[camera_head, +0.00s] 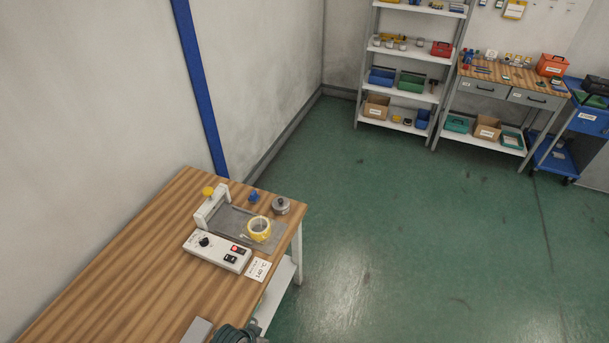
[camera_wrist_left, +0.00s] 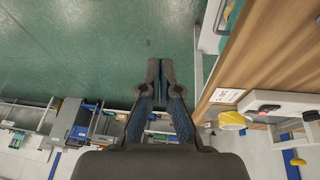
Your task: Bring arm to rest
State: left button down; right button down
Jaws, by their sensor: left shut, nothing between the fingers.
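My left gripper (camera_wrist_left: 160,68) is shut and empty in the left wrist view, with its two fingers side by side over the green floor. It is beside the wooden table, clear of the tabletop and apart from the things on it. A yellow tape roll (camera_head: 259,229) is on the grey plate of the white rewinding machine (camera_head: 217,251), at the table's far right end. The roll also shows in the left wrist view (camera_wrist_left: 232,119). The machine's control box has a black knob and a red switch.
The wooden table (camera_head: 128,252) stands against the left wall. A small metal part (camera_head: 281,206), a blue part (camera_head: 254,196) and a white label card (camera_head: 258,270) lie near the machine. Open green floor is to the right. Shelves (camera_head: 408,50), a workbench (camera_head: 506,90) and a blue cart (camera_head: 572,135) stand far back.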

pick_arm(q)
jog(key=s+a+r+n+y, duration=0.3)
jog(key=s+a+n, duration=0.1)
jog(key=s+a, duration=0.5)
notch_tip(320, 180, down, 32)
jog(key=s+f+g+b, duration=0.1)
jog(key=s+b, duration=0.1)
jog(key=b, duration=0.1)
jog(key=s+a+f+m+g+b, duration=0.1)
jog(key=s+a+f+b, duration=0.1)
jog(key=s+f, duration=1.3)
jog(key=shift+s+a+f+b, duration=0.3)
jog(key=shift+s+a, duration=0.05)
jog(key=shift+s, duration=0.65)
jog(key=shift+s, duration=0.1)
